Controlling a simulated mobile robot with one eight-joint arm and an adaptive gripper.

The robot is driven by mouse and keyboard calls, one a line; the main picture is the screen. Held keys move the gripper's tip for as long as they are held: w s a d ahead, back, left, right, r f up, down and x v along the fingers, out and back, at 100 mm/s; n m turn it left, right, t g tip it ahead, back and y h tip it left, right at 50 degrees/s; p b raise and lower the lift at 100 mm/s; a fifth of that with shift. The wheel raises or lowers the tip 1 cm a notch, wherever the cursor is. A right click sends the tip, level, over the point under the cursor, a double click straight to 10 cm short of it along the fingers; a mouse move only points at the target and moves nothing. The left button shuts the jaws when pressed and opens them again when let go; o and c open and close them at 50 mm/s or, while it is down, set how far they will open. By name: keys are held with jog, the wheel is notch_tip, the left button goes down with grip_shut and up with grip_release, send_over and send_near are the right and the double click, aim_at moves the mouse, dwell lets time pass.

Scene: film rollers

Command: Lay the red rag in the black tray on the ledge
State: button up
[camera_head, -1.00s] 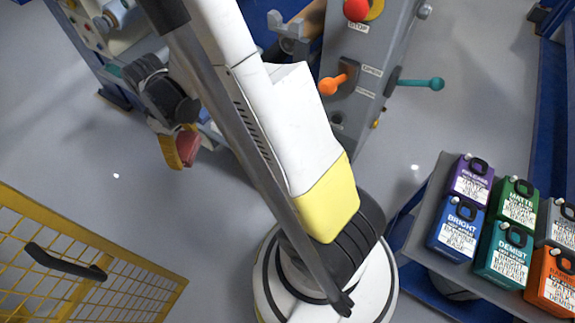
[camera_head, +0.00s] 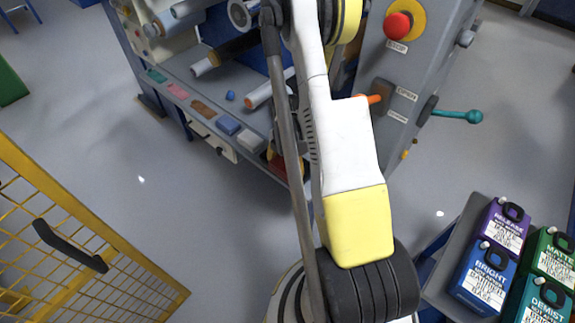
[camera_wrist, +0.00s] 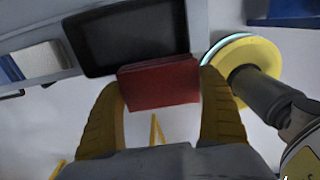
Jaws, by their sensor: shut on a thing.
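The red rag (camera_wrist: 158,84) is a folded block between the two yellow fingers of my gripper (camera_wrist: 160,92), which is shut on it. In the wrist view the black tray (camera_wrist: 125,32) lies just beyond the rag, and the rag overlaps the tray's near edge in the picture. I cannot tell whether they touch. The tray sits on the grey ledge (camera_wrist: 55,20). In the head view a bit of the red rag (camera_head: 287,166) shows behind my arm at the right end of the ledge (camera_head: 215,98). The tray is hidden there.
A panel with a red button (camera_head: 398,26) and teal lever (camera_head: 458,115) stands right. A yellow mesh gate (camera_head: 60,235) is front left.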

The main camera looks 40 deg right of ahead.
aim_at(287, 158)
jog(key=w+d+f+b, duration=0.1)
jog(key=w+d+f, duration=0.1)
jog(key=w+d+f+b, duration=0.1)
jog(key=w+d+f, duration=0.1)
jog(key=d, duration=0.1)
jog(key=shift+w+d+f+b, duration=0.3)
jog(key=shift+w+f+b, duration=0.05)
notch_tip(287, 158, down, 4)
jog(key=shift+f+b, duration=0.1)
jog(key=shift+b, duration=1.1)
jog(key=o, duration=1)
jog(key=shift+c, duration=0.2)
